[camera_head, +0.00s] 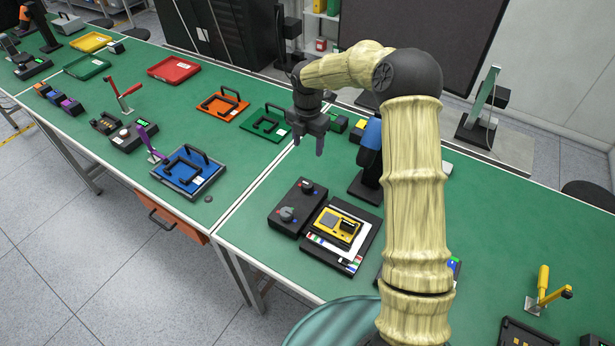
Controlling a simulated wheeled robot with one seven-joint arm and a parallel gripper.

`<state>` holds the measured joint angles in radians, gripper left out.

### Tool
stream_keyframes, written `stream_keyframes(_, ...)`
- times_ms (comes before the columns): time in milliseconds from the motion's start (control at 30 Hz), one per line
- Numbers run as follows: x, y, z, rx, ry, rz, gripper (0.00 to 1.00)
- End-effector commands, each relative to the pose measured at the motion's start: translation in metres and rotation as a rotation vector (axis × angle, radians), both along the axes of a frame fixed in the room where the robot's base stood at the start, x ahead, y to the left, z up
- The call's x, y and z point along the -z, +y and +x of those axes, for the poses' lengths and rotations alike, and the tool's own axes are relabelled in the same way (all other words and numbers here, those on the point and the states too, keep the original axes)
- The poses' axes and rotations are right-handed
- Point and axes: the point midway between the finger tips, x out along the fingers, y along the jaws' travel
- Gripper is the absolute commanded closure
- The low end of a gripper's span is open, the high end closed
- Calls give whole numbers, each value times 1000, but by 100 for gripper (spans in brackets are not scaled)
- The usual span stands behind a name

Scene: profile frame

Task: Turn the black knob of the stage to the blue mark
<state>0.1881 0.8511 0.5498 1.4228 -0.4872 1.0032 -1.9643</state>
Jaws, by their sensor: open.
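The stage (279,225) is a dark box on the green bench, left of a framed board. A black knob (307,187) stands near its far end and a grey knob (287,213) stands nearer its front. Small coloured marks lie beside the knobs. They are too small for me to tell where the black knob points. My gripper (309,148) is open and empty, pointing down. In the picture it is above and slightly right of the stage, apart from the knob. Its exact height above the bench is hard to tell.
A board with a yellow device (339,229) lies right of the stage. A blue and black object (369,160) stands behind it, partly hidden by my arm. A blue tray (187,174), orange frame (222,102) and green frame (264,124) are left. Bare bench lies left of the stage.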

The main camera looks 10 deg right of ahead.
Motion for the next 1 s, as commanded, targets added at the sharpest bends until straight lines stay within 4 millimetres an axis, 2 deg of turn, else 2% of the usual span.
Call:
stream_keyframes(400,1,0,4,-44,3,1,42)
stream_keyframes(567,11,0,4,-44,4,1,42)
stream_keyframes(767,39,1,3,-44,7,2,42)
stream_keyframes(1000,82,0,3,-43,6,2,42)
